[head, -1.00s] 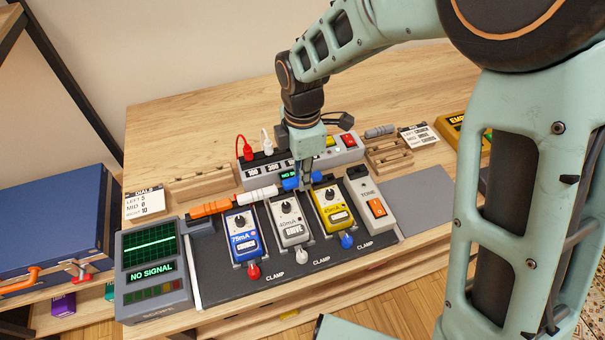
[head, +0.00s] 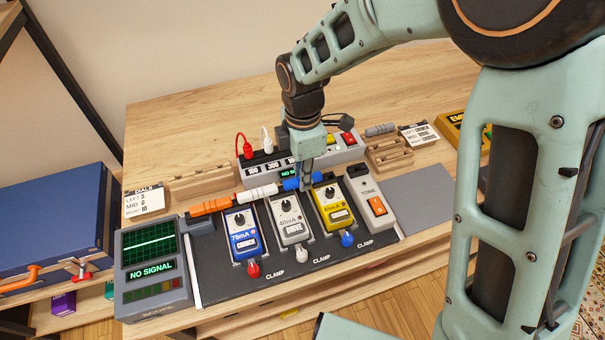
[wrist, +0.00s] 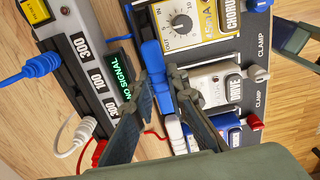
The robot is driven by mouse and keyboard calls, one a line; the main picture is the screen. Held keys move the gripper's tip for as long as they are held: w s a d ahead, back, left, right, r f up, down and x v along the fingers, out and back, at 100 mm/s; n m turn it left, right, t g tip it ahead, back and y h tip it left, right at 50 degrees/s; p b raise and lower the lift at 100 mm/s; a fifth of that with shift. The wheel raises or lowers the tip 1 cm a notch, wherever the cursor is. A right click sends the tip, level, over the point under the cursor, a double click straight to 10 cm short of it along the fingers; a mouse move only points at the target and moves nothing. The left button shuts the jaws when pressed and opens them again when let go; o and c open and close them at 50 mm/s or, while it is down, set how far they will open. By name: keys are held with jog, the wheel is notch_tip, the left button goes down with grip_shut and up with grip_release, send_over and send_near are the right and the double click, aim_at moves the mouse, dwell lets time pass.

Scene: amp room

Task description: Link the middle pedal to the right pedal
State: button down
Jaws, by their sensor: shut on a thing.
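The middle pedal (head: 289,220) is the pale DRIVE box, and the right pedal (head: 333,206) is the yellow CHORUS box. Both sit on the black board. A blue link piece (wrist: 152,58) lies along their back edges; it also shows in the head view (head: 290,184). My gripper (head: 306,186) points down behind the gap between the two pedals and is shut on the blue piece. In the wrist view my fingers (wrist: 168,88) close around its lower part. Their tips hide how its ends meet the pedals, so I cannot tell whether it is seated.
A blue pedal (head: 244,237) stands left of the middle one, with orange (head: 209,207) and white (head: 260,193) pieces behind. The TONE box (head: 372,204) is at right. A power unit (head: 265,170) with cables stands close behind. A grey mat (head: 415,200) is clear. The scope (head: 152,270) reads NO SIGNAL.

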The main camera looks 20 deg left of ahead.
jog(key=c, duration=1.8)
grip_release()
jog(key=shift+o, duration=0.3)
jog(key=o, duration=0.3)
jog(key=shift+o, duration=0.2)
jog(key=shift+r, duration=0.1)
jog(key=shift+r+p, duration=2.85)
jog(key=shift+r, duration=0.65)
